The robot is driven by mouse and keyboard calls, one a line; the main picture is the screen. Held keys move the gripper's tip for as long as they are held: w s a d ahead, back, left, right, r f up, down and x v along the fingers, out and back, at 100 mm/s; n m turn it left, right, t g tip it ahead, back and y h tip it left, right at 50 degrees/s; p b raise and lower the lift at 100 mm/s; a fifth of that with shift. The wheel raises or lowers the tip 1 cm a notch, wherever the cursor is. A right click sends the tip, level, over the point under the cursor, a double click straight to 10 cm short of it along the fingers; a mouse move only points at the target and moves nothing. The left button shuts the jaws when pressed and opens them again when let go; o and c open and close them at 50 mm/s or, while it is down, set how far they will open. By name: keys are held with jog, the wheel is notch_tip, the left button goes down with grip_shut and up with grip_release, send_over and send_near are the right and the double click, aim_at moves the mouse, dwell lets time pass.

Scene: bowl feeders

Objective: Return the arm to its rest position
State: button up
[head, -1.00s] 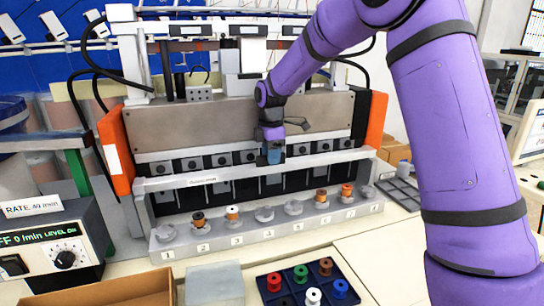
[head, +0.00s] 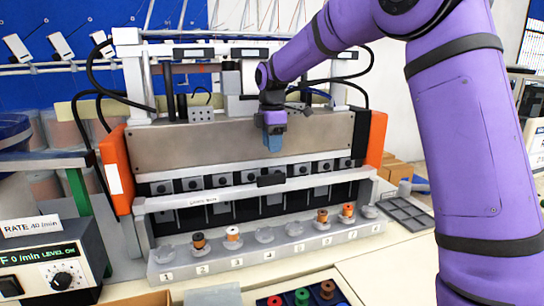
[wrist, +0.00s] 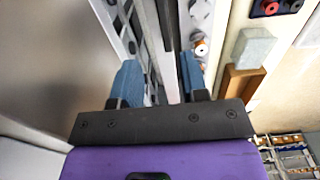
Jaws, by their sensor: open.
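My gripper (head: 272,142) hangs in front of the grey panel (head: 220,145) of the bowl-feeder machine, fingers down, above the white rail. Its blue fingers are apart and empty. The wrist view shows the two blue fingers of my gripper (wrist: 158,78) spread, with nothing between them but the machine behind. My purple arm comes in from the right side of the head view and reaches left to the machine.
A numbered rail (head: 268,252) holds several spools, with some holders empty. A dark tray (head: 352,291) with colored spools shows at the bottom edge. Orange end plates (head: 115,170) flank the machine. A rate control box (head: 45,270) stands at left.

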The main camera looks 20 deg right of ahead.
jog(key=shift+r, duration=0.4)
jog(key=s+d+r+m+t, duration=0.15)
jog(key=s+r+m, duration=0.25)
jog(key=s, duration=0.6)
jog(key=s+d+r+m+t, duration=0.15)
jog(key=s+r+m, duration=0.3)
jog(key=s, duration=0.55)
jog(key=s+d+f+m, duration=0.1)
jog(key=s+f+m, duration=0.1)
jog(key=s, duration=0.4)
jog(key=s+d+f+m+t, duration=0.1)
jog(key=s+f+m, duration=0.1)
jog(key=s+m, duration=0.2)
jog(key=s+d+f+m+t, duration=0.1)
jog(key=s+m, duration=0.2)
jog(key=s, duration=0.6)
jog(key=shift+s+d+f, duration=0.3)
jog(key=shift+f, duration=0.1)
